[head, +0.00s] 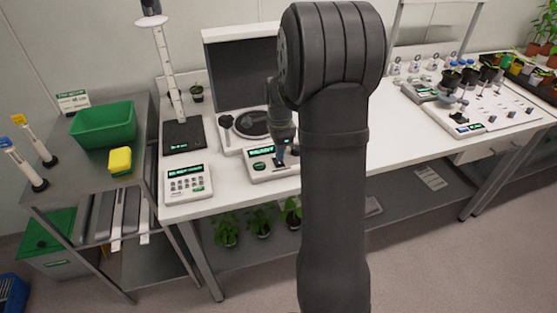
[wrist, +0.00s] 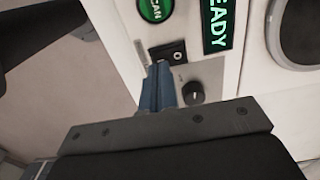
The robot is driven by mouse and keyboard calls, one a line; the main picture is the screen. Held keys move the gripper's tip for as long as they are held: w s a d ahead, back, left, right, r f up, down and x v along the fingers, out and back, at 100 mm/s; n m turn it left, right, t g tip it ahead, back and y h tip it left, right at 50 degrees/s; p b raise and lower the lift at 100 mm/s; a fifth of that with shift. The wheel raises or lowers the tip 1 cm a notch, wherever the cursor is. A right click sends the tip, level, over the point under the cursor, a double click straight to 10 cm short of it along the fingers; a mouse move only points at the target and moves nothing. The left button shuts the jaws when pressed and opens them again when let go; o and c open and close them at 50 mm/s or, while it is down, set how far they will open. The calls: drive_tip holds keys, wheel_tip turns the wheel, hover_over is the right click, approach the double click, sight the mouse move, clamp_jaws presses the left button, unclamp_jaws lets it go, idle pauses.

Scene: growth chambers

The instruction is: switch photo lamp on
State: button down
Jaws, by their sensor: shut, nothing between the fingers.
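My gripper (head: 280,158) is shut and empty, with its blue fingers pointing down over the white console (head: 259,174) in front of the turntable (head: 252,124). In the wrist view the fingertips (wrist: 160,68) are right at the near edge of a black rocker switch (wrist: 168,55) with a small round mark on its right side. I cannot tell whether they touch it. The green scan button (wrist: 155,8) and the lit READY display (wrist: 216,22) lie beyond the switch. A black knob (wrist: 193,93) is to the right of the fingers. No switch label is readable.
A white keypad device (head: 187,184) stands left of the console near the bench's front edge. A stand with a black plate (head: 183,137) is behind it. A dark backdrop panel (head: 240,72) rises behind the turntable.

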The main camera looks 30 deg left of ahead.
sight(280, 163)
drive_tip(key=shift+f, duration=0.9)
idle(0.6)
drive_tip(key=shift+r, duration=3.55)
drive_tip(key=shift+f, duration=0.1)
drive_tip(key=shift+f, duration=3.45)
